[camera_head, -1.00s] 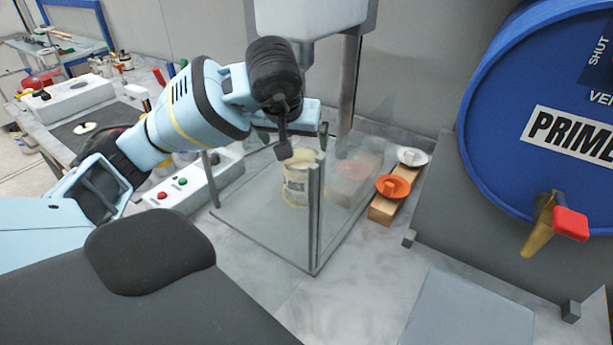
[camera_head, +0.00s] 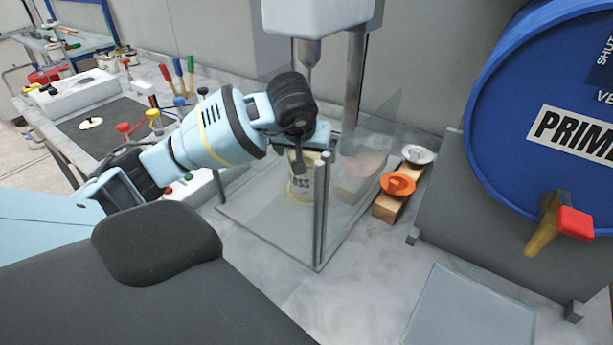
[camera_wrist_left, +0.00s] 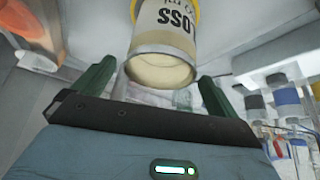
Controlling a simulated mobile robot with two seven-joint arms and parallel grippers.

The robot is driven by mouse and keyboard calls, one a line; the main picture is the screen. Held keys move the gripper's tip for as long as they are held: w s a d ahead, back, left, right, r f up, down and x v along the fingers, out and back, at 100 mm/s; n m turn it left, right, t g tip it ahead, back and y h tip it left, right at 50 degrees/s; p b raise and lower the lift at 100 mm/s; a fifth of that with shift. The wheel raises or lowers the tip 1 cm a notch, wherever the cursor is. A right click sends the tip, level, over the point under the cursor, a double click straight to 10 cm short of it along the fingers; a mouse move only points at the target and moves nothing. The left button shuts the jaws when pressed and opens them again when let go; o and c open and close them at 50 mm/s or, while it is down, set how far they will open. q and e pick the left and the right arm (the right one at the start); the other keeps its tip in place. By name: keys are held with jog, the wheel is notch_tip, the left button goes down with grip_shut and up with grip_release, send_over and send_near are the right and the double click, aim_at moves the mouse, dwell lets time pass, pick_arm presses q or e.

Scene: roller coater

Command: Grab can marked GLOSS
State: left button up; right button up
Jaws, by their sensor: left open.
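The can (camera_head: 303,187) is cream with yellow bands and stands inside the clear-walled enclosure in the head view. My left gripper (camera_head: 312,160) is at the can's top in the head view. It is open and empty, with its green fingers spread in the left wrist view (camera_wrist_left: 153,85). My right gripper is not in view.
The enclosure's metal post (camera_head: 319,215) and clear panels stand close to the gripper. A machine head with a spindle (camera_head: 308,52) hangs above. An orange lid (camera_head: 397,184) and a grey-white lid (camera_head: 417,154) rest on a wooden block at right. A blue drum (camera_head: 510,110) stands further right.

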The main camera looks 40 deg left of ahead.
pick_arm(q)
jog(key=c, duration=1.8)
jog(key=shift+r, duration=0.1)
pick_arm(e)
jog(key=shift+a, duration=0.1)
pick_arm(q)
jog(key=shift+c, duration=0.2)
